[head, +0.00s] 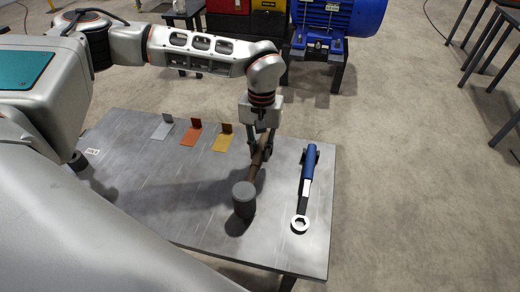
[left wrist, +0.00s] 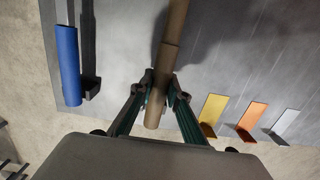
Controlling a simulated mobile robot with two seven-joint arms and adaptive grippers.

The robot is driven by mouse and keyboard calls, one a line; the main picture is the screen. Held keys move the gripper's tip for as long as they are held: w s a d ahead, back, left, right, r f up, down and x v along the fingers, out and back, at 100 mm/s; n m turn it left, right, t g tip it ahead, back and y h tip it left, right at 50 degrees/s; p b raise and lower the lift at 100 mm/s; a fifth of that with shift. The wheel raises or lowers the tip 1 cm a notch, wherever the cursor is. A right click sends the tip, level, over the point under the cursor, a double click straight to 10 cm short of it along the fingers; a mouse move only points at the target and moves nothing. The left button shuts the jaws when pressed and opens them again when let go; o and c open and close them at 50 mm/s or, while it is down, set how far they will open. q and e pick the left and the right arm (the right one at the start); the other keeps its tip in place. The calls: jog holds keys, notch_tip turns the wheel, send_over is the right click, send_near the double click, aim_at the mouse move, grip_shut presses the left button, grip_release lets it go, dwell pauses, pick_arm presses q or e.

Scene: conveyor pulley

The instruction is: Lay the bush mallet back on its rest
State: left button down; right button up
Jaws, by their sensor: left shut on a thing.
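The bush mallet has a dark grey cylindrical head (head: 244,200) and a brown handle (head: 256,168). My left gripper (head: 261,150) is shut around the handle, near its far end, and points down over the table. The mallet head hangs toward the table's front edge, with a dark shadow beside it; the mallet appears to be just above the tabletop. In the left wrist view the handle (left wrist: 172,50) runs between the two fingers (left wrist: 158,95). I cannot make out the mallet's rest for certain. My right gripper is not in view.
A blue-handled torque wrench (head: 307,166) lies right of the mallet on the grey table (head: 150,190). Silver (head: 162,131), orange (head: 190,138) and yellow (head: 223,143) plates with upright tabs stand at the back left. A blue motor (head: 338,16) stands behind the table.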

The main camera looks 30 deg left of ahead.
pick_arm(q)
jog(key=shift+f, duration=0.95)
dwell(0.7)
jog(key=c, duration=1.8)
grip_release()
jog(key=shift+c, duration=0.2)
notch_tip(320, 180, up, 4)
jog(key=p, duration=0.3)
jog(key=shift+w+r, duration=0.15)
notch_tip(320, 180, up, 4)
jog(key=p, duration=0.3)
jog(key=shift+w+a, duration=0.1)
jog(key=shift+w, duration=0.05)
jog(key=shift+f, duration=0.2)
